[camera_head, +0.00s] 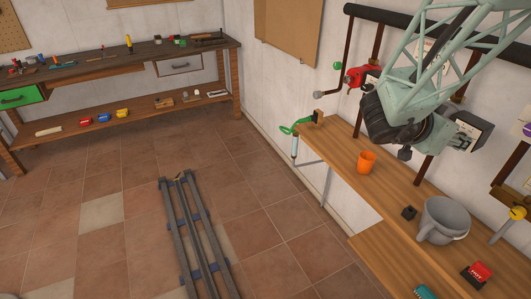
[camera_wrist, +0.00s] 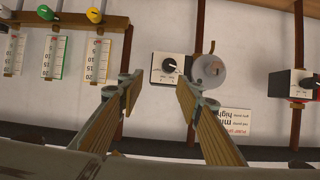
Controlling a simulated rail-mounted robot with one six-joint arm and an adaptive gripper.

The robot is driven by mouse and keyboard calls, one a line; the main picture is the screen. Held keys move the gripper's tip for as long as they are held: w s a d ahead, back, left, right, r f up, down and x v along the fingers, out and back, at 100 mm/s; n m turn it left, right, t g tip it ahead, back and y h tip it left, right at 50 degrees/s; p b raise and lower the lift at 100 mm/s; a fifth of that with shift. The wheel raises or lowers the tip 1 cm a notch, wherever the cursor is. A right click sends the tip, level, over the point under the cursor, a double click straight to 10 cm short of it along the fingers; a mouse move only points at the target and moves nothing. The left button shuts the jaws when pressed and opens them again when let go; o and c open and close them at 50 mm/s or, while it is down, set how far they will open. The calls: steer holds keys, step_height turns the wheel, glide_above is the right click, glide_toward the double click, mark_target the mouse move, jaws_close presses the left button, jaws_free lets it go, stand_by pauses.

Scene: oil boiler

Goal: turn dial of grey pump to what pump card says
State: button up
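In the wrist view the grey pump (camera_wrist: 211,71) is a round grey body on a vertical pipe. Its control box, with a white face and a black dial (camera_wrist: 169,65), sits directly left of it. The dial's exact setting is too small to read. The right finger's tip is close to the box's lower right in the picture.
A red pump (camera_head: 358,77) is on the pipes in the head view. Gauges with coloured knobs (camera_wrist: 94,15) stand left in the wrist view. A workbench (camera_head: 110,62) stands far left.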

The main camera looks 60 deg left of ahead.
steer(key=shift+s+a+r+n, duration=0.2)
steer(key=shift+s+a+n, duration=0.1)
steer(key=shift+s+a, duration=0.85)
steer(key=shift+w, duration=0.1)
steer(key=a+b+x, duration=0.1)
steer(key=b+x, duration=0.1)
steer(key=x, duration=1.2)
steer(key=shift+d, duration=0.45)
steer(key=shift+f, duration=0.2)
steer(key=c, duration=0.8)
